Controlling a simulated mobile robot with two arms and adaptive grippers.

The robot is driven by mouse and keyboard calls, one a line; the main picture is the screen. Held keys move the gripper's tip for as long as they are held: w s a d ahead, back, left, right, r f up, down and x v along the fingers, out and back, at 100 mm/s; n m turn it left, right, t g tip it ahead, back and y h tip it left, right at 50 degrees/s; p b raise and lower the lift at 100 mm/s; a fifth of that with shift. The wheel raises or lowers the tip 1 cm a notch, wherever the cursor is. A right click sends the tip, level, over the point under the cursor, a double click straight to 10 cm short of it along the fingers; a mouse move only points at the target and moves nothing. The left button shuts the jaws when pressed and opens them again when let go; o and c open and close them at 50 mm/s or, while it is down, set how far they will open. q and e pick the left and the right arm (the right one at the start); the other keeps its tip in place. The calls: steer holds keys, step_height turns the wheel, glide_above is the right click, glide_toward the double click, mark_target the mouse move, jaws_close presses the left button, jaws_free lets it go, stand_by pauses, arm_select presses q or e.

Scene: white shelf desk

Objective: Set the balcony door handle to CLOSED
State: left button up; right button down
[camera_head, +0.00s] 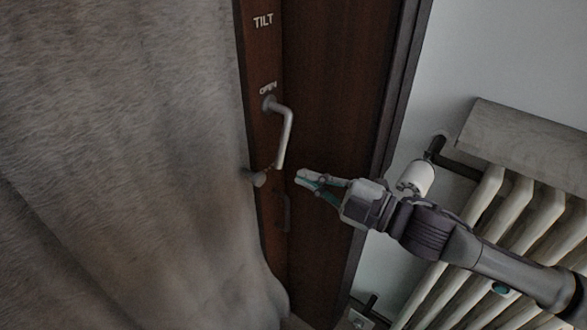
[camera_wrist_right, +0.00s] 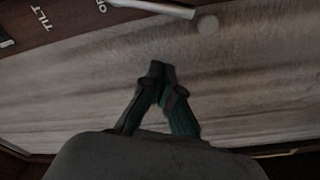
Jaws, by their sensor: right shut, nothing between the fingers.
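The balcony door handle (camera_head: 285,132) is a grey lever on the dark brown wooden door (camera_head: 325,90). Its pivot sits just below the word OPEN, and its grip hangs downward and slightly tilted. The word TILT (camera_head: 263,20) is higher up on the door. Part of the handle (camera_wrist_right: 155,7) also shows at the top edge of the right wrist view. My right gripper (camera_head: 300,177) is shut and empty, just below and to the right of the handle's lower end, apart from it in the head view. My left gripper is not in view.
A grey curtain (camera_head: 120,150) hangs over the left side, up to the door's edge. A white radiator (camera_head: 530,215) with a valve (camera_head: 416,178) stands on the right, behind my right arm.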

steer(key=s+a+r+m+t+h+p, duration=0.3)
steer(key=s+a+m+t+h+p, duration=0.25)
steer(key=p, duration=0.55)
steer(key=h+p, duration=0.5)
glide_toward(280, 154)
steer(key=shift+g, duration=0.25)
steer(key=w+a, duration=0.1)
steer(key=w, duration=0.1)
steer(key=w+a, duration=0.1)
steer(key=w, duration=0.1)
steer(key=w+a, duration=0.1)
steer(key=w, duration=0.1)
steer(key=shift+a+r, duration=0.25)
steer(key=shift+r, duration=0.1)
steer(key=shift+w+d+f, duration=0.25)
steer(key=shift+w, duration=0.05)
steer(key=shift+a, duration=0.1)
